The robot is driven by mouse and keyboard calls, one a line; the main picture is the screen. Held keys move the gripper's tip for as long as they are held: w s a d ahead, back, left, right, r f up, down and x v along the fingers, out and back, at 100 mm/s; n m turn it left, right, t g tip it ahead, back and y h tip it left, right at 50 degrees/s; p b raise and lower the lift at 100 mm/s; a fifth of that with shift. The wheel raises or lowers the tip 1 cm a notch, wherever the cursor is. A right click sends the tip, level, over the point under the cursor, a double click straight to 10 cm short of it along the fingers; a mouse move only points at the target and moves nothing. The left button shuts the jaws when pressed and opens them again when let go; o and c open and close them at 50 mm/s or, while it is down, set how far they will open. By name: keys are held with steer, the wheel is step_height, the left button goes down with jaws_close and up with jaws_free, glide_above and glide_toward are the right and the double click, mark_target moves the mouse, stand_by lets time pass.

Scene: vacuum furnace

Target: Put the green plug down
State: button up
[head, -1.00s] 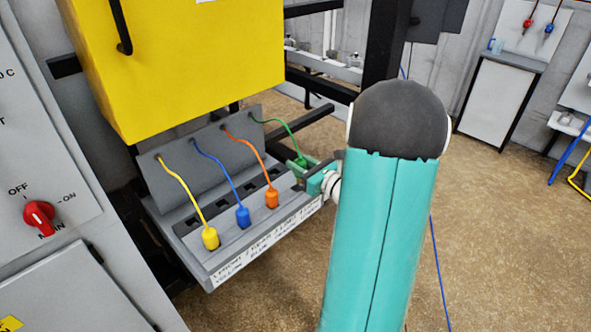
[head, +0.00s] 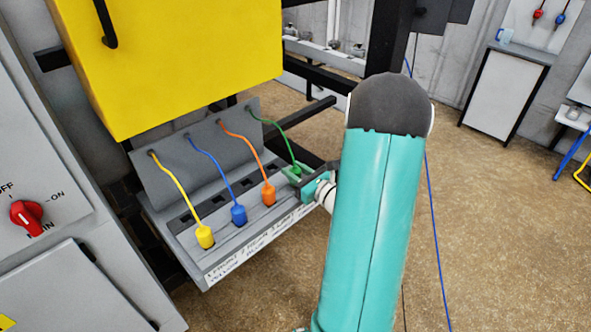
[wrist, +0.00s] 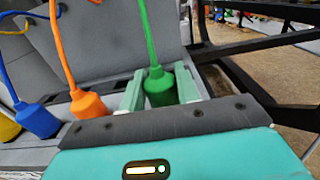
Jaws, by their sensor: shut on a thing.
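The green plug (wrist: 159,87) stands upright between the two pale green fingers of my gripper (wrist: 160,93) in the wrist view. In the head view the green plug (head: 296,169) is at the right end of the grey plug panel (head: 225,262), with its green cable running up to the back plate. My gripper (head: 297,174) is shut on it from the right front. The plug's lower end is hidden by the gripper, so I cannot tell whether it touches the panel.
Orange (head: 268,193), blue (head: 238,214) and yellow (head: 204,236) plugs stand in a row on the panel to the left. The yellow box (head: 180,60) overhangs the panel. A dark frame bar (head: 305,112) lies behind.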

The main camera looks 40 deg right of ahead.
steer(key=shift+d+f, duration=0.1)
steer(key=shift+f, duration=0.3)
steer(key=o, duration=1)
steer(key=shift+c, duration=0.2)
steer(key=shift+r, duration=0.1)
